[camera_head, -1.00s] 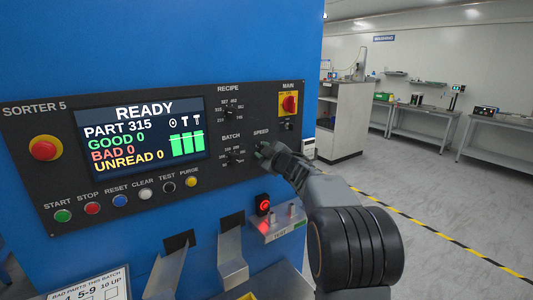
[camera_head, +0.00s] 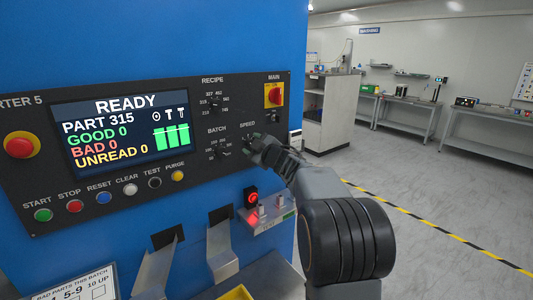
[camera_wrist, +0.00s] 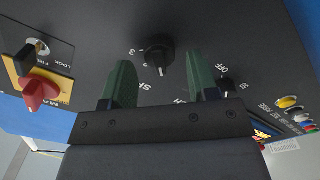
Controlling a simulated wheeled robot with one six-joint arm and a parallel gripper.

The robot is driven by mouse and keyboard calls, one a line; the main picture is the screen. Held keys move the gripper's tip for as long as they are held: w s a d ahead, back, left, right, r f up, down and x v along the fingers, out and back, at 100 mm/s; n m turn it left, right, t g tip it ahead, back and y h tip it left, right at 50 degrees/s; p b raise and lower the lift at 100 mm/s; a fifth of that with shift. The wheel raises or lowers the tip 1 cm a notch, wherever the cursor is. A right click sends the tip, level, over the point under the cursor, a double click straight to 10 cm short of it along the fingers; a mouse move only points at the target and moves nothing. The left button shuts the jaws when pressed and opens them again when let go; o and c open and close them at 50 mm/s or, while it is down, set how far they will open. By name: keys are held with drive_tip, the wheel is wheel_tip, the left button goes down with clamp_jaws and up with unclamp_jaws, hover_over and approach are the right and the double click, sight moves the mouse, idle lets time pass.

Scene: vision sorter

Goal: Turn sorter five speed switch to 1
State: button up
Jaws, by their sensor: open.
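The speed switch is a round black knob (camera_wrist: 158,52) with a pale pointer line, on the black panel of sorter five. In the wrist view it sits just beyond and between my fingertips, with a "3" beside it and other marks partly hidden. My gripper (camera_wrist: 162,70) is open, its two green fingers apart, one to each side of the knob's line; I see no contact. In the head view my gripper (camera_head: 256,146) is at the panel just below the SPEED label (camera_head: 247,125) and covers most of the switch.
The batch knob (camera_head: 221,153) is left of my gripper, and the recipe knob (camera_head: 215,102) above it. The red main switch (camera_head: 274,94) is up to the right. A red-lit unit (camera_head: 252,198) and metal chutes (camera_head: 222,253) are below. Open floor lies right.

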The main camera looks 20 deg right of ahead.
drive_tip(key=s+d+b, duration=0.1)
drive_tip(key=s+d, duration=0.1)
drive_tip(key=s, duration=1)
drive_tip(key=shift+s+d+b, duration=0.15)
drive_tip(key=shift+b, duration=0.25)
drive_tip(key=s+d+f+m+g+h, duration=0.2)
drive_tip(key=d+f+m+g+h, duration=0.1)
drive_tip(key=d+f+m+h, duration=0.5)
drive_tip(key=s+a+f+m+g+h, duration=0.2)
drive_tip(key=s+f+m+g, duration=0.2)
drive_tip(key=s+f+g, duration=0.15)
drive_tip(key=s+a+f+g+y, duration=0.2)
drive_tip(key=s+a+f+y, duration=0.1)
drive_tip(key=s+a, duration=0.4)
drive_tip(key=s+a+f+g+y, duration=0.3)
drive_tip(key=s+a, duration=0.4)
drive_tip(key=a, duration=0.6)
drive_tip(key=shift+s+a+f+n+y, duration=0.3)
drive_tip(key=shift+s+f+n, duration=0.1)
drive_tip(key=shift+f, duration=0.15)
